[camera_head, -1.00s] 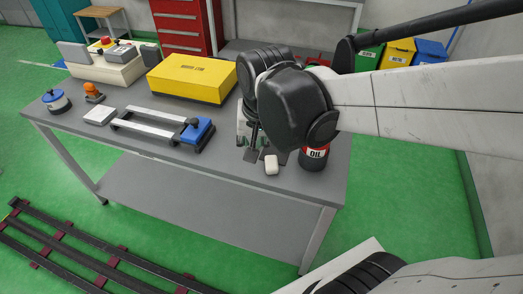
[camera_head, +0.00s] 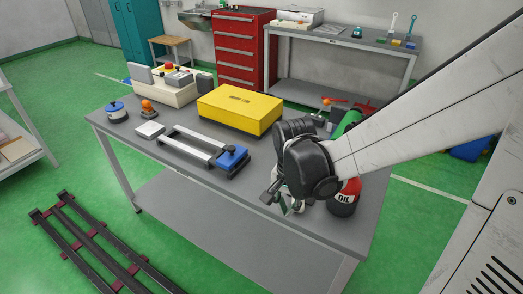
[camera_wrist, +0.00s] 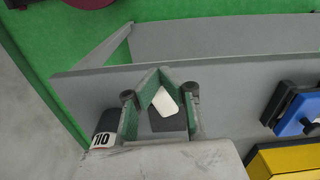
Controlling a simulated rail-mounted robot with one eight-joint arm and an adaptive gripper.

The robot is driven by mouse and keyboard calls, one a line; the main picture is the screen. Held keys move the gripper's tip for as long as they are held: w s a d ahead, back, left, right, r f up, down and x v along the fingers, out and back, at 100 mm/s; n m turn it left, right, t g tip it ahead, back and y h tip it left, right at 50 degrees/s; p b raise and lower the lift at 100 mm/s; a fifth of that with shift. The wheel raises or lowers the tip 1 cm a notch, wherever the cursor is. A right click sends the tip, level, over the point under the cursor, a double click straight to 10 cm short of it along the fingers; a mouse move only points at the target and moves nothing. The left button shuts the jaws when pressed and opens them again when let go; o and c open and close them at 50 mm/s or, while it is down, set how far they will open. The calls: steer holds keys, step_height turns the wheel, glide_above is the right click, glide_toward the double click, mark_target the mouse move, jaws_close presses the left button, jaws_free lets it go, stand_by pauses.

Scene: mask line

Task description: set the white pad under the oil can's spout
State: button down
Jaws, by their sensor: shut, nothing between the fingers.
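The oil can (camera_head: 345,196), red and dark with an OIL label, stands near the table's right end, partly covered by my arm. Part of its label shows in the wrist view (camera_wrist: 101,140). Its spout is not clear in either view. A small white pad (camera_wrist: 165,103) shows in the wrist view, in the gap framed by my green fingers. In the head view my gripper hides it. My gripper (camera_wrist: 155,73) is shut and empty over the table, just left of the can (camera_head: 284,209). I cannot tell whether a finger touches the pad.
The grey table (camera_head: 220,203) also holds a yellow case (camera_head: 240,109), a blue-ended rail frame (camera_head: 195,146), a white square block (camera_head: 150,130), an orange-topped item (camera_head: 148,109) and a blue-lidded pot (camera_head: 117,111). The front strip left of my gripper is clear.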

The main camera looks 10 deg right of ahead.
mark_target(288, 220)
step_height(288, 220, down, 6)
steer(key=shift+r+b, duration=0.15)
steer(key=shift+b, duration=0.4)
steer(key=shift+w+d, duration=0.95)
steer(key=shift+w, duration=0.2)
steer(key=shift+w+d, duration=0.35)
steer(key=shift+w, duration=0.05)
